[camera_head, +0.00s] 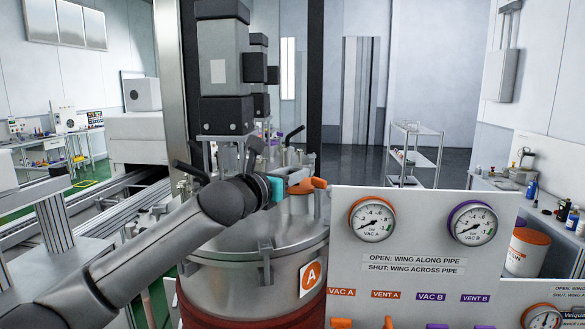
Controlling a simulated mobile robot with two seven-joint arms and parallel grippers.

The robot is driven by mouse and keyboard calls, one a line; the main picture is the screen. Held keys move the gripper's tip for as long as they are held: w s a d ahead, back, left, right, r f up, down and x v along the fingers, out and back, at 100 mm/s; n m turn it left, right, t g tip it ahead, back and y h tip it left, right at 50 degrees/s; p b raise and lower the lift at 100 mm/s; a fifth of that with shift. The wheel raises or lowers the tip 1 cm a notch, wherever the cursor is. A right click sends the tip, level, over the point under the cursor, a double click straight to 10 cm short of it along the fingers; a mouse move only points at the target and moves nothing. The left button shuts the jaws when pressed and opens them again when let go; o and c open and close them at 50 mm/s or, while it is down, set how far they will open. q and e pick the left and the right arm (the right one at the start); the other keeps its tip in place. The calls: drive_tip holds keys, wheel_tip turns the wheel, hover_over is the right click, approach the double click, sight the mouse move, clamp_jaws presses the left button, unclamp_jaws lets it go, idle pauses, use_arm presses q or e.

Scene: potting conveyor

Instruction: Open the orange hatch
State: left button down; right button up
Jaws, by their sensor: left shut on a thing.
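The orange hatch (301,188) shows as an orange cap on a short metal port on the lid of the steel vessel marked A (225,250). My left arm comes in from the lower left, over the vessel lid. My left gripper (284,187), with a teal part near its end, is at the left side of the orange hatch and shut on it. The fingertips are mostly hidden by the wrist and the teal part, so the exact grip does not show. I cannot tell from here whether the hatch is lifted. My right gripper is not in view.
A white panel (470,300) with gauges VAC A (372,219) and VAC B (473,223) stands right of the vessel. A tall grey-black device (223,70) on a column rises behind the lid. A shelf cart (413,155) stands further back on open floor.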

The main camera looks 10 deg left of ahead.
use_arm(q)
drive_tip(key=r+p, duration=0.1)
drive_tip(key=p, duration=0.1)
drive_tip(key=g+p, duration=0.1)
drive_tip(key=p, duration=0.2)
drive_tip(key=shift+w+r+n+y, duration=0.3)
drive_tip(key=shift+w+r, duration=0.05)
drive_tip(key=shift+w+r+g+p, duration=0.2)
drive_tip(key=shift+g+p, duration=0.3)
drive_tip(key=shift+p, duration=0.4)
drive_tip(key=shift+w+r+n+g+p, duration=0.3)
drive_tip(key=shift+r+g+p, duration=0.1)
drive_tip(key=shift+g, duration=0.2)
drive_tip(key=shift+w+r+n+g+y, duration=0.5)
drive_tip(key=shift+w+g, duration=0.3)
drive_tip(key=shift+g, duration=0.5)
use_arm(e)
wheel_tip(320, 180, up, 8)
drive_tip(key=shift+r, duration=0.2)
use_arm(q)
drive_tip(key=shift+r, duration=0.15)
